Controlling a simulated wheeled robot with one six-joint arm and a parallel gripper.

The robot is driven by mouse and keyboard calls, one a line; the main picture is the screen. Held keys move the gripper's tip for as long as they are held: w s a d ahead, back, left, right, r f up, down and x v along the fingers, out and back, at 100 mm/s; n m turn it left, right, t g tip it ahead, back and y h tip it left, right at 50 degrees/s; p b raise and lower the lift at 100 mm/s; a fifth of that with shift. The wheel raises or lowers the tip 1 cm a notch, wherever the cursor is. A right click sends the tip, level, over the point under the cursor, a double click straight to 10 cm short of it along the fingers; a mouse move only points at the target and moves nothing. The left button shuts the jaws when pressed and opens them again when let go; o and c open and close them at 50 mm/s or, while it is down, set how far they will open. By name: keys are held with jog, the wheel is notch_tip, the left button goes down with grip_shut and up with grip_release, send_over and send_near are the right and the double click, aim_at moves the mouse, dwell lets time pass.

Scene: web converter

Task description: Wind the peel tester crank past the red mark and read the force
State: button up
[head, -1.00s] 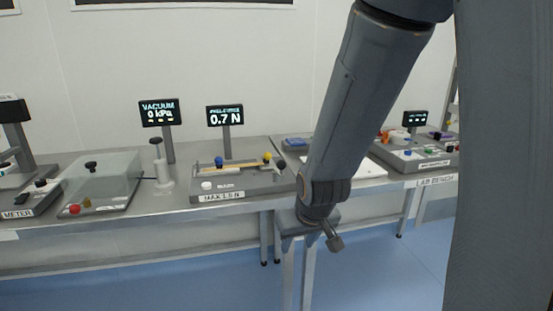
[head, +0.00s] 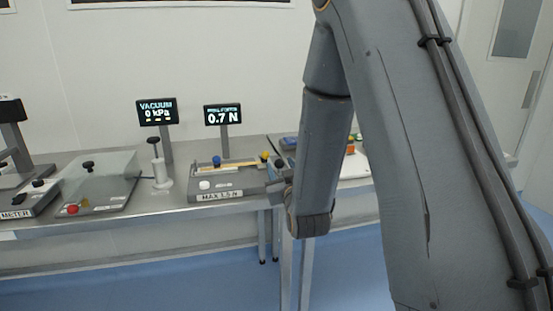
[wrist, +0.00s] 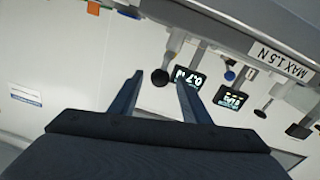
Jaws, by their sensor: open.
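The peel tester (head: 235,183) is a grey box on the bench, labelled MAX 1.5 N, with blue and yellow knobs on top. Its force display (head: 222,115) reads 0.7 N. My gripper (head: 278,175) is at the tester's right end in the head view. In the wrist view, my gripper (wrist: 158,75) is open, and a black knob (wrist: 160,78) on a grey stem, apparently the crank handle, appears between the fingertips. I cannot tell whether they touch it. The display also shows in the wrist view (wrist: 188,78), beside one finger. I cannot make out a red mark.
Left of the tester stand a white post with a black knob (head: 159,172), a vacuum display (head: 157,111) reading 0 kPa, and a clear-covered box (head: 100,180). My arm hides much of the bench to the right. Bare floor lies in front.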

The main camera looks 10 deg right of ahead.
jog(key=w+p, duration=0.1)
jog(key=w, duration=0.5)
jog(key=shift+w+d, duration=0.1)
jog(key=shift+w, duration=0.2)
jog(key=c, duration=1)
jog(key=shift+c, duration=0.2)
